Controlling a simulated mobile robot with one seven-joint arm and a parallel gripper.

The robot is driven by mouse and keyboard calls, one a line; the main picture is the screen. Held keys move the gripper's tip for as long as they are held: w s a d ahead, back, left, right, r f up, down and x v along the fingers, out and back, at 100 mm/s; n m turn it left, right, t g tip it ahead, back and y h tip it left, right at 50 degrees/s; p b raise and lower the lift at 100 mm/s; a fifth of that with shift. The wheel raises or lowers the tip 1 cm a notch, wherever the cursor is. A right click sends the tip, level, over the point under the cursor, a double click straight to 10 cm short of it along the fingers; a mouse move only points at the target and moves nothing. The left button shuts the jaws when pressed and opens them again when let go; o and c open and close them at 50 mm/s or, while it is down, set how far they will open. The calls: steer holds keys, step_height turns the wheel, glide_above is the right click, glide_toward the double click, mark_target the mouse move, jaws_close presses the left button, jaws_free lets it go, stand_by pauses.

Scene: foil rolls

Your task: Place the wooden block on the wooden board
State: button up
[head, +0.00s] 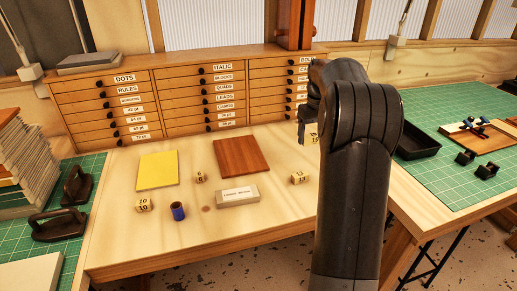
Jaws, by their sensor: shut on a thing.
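The wooden board (241,157) is a flat red-brown square on the pale worktop, left of my arm. My gripper (303,128) is up to the right of the board, in front of the drawer cabinet, and partly hidden by my own arm. It is shut on a small pale wooden block (313,134) with dark figures, of which only a part shows. The block is apart from the board. Similar numbered wooden blocks lie on the worktop at the left (143,205), by the board's left edge (200,176) and to the right (299,177).
A yellow panel (158,168) lies left of the board. A labelled grey-beige bar (237,195), a blue cup (178,212) and a small brown disc (206,208) are in front. The drawer cabinet (190,100) stands behind. A black tray (418,143) is at right.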

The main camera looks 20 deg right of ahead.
steer(key=a, duration=1.2)
glide_above(245, 167)
step_height(245, 167, down, 6)
steer(key=shift+s+f, duration=0.1)
steer(key=shift+s, duration=0.05)
steer(key=shift+f, duration=2)
steer(key=shift+f, duration=0.2)
steer(key=o, duration=1)
steer(key=shift+c, duration=0.2)
